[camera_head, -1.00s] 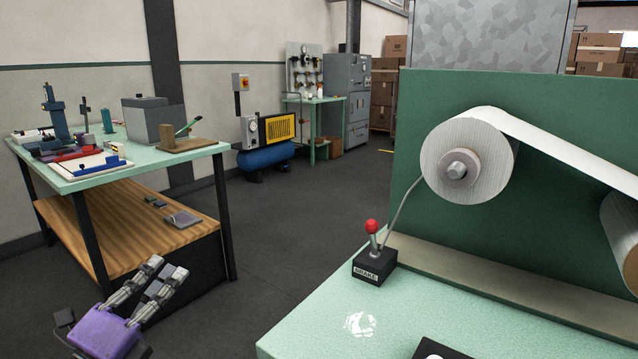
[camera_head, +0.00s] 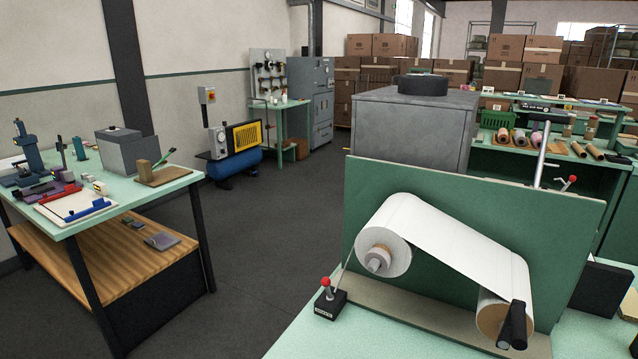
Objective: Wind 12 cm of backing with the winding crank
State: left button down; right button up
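A roll of white backing (camera_head: 385,250) sits on a spindle at the left of an upright green panel (camera_head: 450,195). The white web (camera_head: 450,240) slopes from it down to a second roll (camera_head: 495,312) with a tan end at the lower right. A black winding crank (camera_head: 516,325) is at the front of this lower roll. A brake box (camera_head: 324,306) with a red-knobbed lever stands left of the rolls on the light green table. Neither of my grippers is in view, and nothing is touching the crank.
A workbench (camera_head: 165,190) with several tools stands at the left, with open dark floor between it and the winding table. A grey cabinet (camera_head: 410,115) stands behind the panel. A bench with small rolls and stacked cartons (camera_head: 520,80) are at the back right.

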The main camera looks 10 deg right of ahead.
aim_at(505, 323)
jog(key=z, duration=1.3)
